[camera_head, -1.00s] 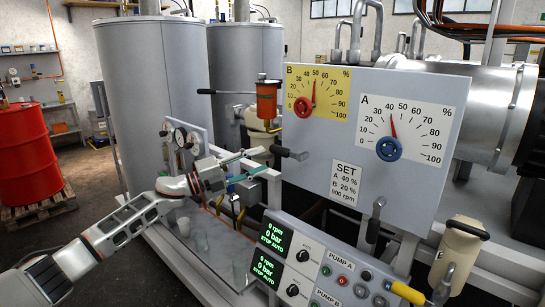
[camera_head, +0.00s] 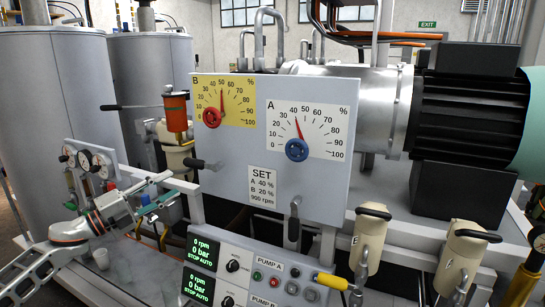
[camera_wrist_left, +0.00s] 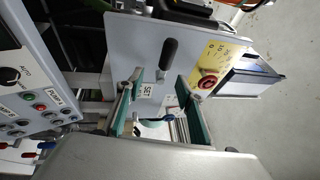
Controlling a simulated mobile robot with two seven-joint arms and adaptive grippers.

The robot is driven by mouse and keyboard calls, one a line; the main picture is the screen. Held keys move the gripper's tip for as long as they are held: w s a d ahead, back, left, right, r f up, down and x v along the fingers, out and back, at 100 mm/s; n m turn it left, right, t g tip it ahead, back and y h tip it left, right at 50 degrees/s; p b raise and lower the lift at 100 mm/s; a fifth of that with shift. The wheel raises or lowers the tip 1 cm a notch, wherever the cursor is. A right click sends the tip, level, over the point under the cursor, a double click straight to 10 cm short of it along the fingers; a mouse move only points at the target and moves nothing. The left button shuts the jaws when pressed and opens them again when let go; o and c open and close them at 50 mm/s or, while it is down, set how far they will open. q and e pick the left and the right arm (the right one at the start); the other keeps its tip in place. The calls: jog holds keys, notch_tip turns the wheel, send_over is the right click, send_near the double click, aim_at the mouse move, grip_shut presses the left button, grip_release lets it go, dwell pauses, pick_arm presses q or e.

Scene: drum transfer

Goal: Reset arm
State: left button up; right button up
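My left gripper (camera_head: 170,187) is in the head view at the lower left, left of the grey dial panel (camera_head: 235,165). Its two green-lined fingers are apart with nothing held between them. In the left wrist view the open left gripper (camera_wrist_left: 160,82) has a finger on each side, with the dial panel (camera_wrist_left: 125,35) beyond. A black handle (camera_head: 205,165) on the panel's left side is close to the gripper in the picture; no contact is visible. My right gripper is not in view.
The panel carries a red knob (camera_head: 211,117) and a blue knob (camera_head: 297,150) on dials. A pump console (camera_head: 215,262) with green displays stands below. Pressure gauges (camera_head: 85,160) are behind my left wrist. Large tanks are behind.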

pick_arm(q)
jog(key=s+d+f+n+t+y, duration=0.2)
jog(key=d+f+n+t+y, duration=0.15)
jog(key=d+f+n, duration=0.35)
jog(key=s+a+f+n+g+y, duration=0.2)
jog(key=s+f+n+y, duration=0.4)
jog(key=s+f+y, duration=0.45)
jog(key=s+a+f+n+g+y, duration=0.25)
jog(key=s+f+g, duration=0.35)
jog(key=s, duration=0.7)
jog(key=s+a+f+n+g+y, duration=0.1)
jog(key=s+a+f+n+g, duration=0.25)
jog(key=s+f, duration=0.7)
jog(key=d+f+n+t+h, duration=0.1)
jog(key=d+f+h, duration=0.2)
jog(key=d+f, duration=0.2)
jog(key=d+f+n+t+h, duration=0.2)
jog(key=d+f+h, duration=0.2)
jog(key=d, duration=0.7)
jog(key=shift+s+d+f+t, duration=0.15)
jog(key=shift+s+f+t, duration=0.15)
jog(key=shift+f, duration=0.6)
